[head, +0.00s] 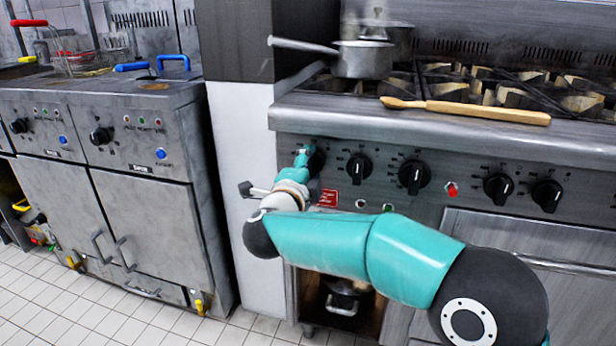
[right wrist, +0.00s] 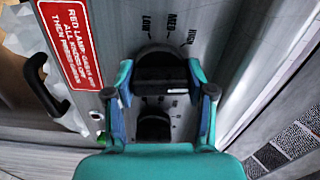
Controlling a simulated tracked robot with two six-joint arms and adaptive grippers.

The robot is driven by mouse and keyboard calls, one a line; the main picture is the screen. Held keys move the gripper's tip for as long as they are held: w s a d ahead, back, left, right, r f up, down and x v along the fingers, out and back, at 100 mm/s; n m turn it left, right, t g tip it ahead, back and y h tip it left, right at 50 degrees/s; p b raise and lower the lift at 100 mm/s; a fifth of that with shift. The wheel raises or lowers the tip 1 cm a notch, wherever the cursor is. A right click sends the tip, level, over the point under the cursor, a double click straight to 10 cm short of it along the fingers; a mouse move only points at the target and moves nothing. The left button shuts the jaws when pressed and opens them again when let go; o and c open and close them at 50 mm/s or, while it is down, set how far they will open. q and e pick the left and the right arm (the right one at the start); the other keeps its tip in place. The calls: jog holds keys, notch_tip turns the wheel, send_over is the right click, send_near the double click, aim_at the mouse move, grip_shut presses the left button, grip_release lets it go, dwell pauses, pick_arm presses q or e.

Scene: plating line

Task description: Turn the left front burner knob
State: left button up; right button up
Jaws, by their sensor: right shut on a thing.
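The left front burner knob (head: 317,161) is the leftmost black knob on the stove's front panel. My right gripper (head: 304,155) is at it, its teal fingers partly covering it in the head view. In the right wrist view, the two fingers of my right gripper (right wrist: 160,82) are shut on the sides of the black knob (right wrist: 160,66). Marks reading LOW, MED and HIGH show on the panel beside it. The knob's exact angle is hard to tell. My left gripper is not in view.
More black knobs (head: 413,175) and a red lamp (head: 452,190) line the panel to the right. A red sign (head: 328,197) sits just below the gripped knob. Above are a pot (head: 362,60) and a wooden spoon (head: 470,110). Fryers (head: 120,150) stand left.

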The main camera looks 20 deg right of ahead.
jog(key=shift+d+f+m+b, duration=0.1)
jog(key=shift+m+b, duration=0.4)
jog(key=shift+m, duration=0.3)
jog(key=o, duration=1.1)
jog(key=shift+s+a, duration=0.25)
jog(key=shift+a, duration=0.05)
jog(key=v, duration=1.1)
